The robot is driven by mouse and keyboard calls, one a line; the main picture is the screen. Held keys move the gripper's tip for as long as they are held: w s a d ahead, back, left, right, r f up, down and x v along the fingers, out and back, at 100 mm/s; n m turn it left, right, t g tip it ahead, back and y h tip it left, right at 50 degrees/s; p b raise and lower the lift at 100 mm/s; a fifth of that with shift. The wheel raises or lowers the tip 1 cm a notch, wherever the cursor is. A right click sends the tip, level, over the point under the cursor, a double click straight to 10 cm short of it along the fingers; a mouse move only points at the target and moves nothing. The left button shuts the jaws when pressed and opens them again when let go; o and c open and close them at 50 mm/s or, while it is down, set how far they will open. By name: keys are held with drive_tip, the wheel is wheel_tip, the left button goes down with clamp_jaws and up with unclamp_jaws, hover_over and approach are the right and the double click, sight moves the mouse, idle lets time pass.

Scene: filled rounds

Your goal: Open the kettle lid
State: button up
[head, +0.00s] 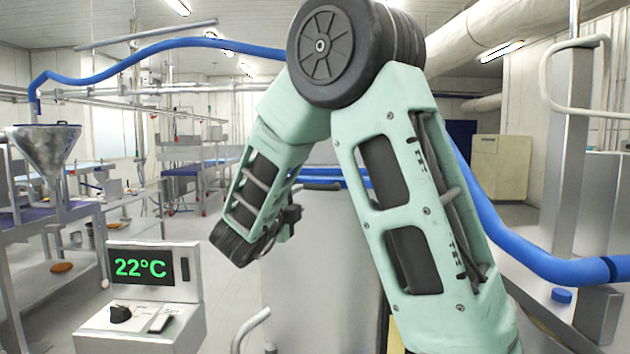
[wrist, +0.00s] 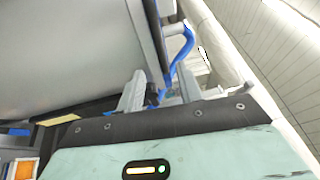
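A large grey steel vessel (head: 325,285), which I take to be the kettle, stands in the middle of the head view, partly behind my arm. Its top edge shows a dark bar (head: 322,187); I cannot tell the lid apart or whether it is shut. In the wrist view a big grey metal wall (wrist: 70,55), likely the kettle, fills the upper left. My gripper (wrist: 162,86) has its two fingers apart with nothing held between them. A small dark part shows beside the left finger. In the head view my fingers are mostly hidden by my wrist.
A control box with a green 22°C display (head: 143,268) stands at the front left. A steel funnel (head: 45,150) is farther left. A blue hose (head: 540,262) runs at right. Open floor (head: 225,285) shows between the box and the vessel.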

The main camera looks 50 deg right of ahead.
sight(314, 188)
drive_tip(key=p+x, duration=0.4)
drive_tip(key=x, duration=0.6)
drive_tip(key=shift+w+d+r+p, duration=0.1)
drive_tip(key=shift+d+r+p, duration=0.1)
drive_tip(key=shift+d+p, duration=0.15)
drive_tip(key=shift+w+d, duration=0.15)
drive_tip(key=shift+d, duration=0.25)
clamp_jaws()
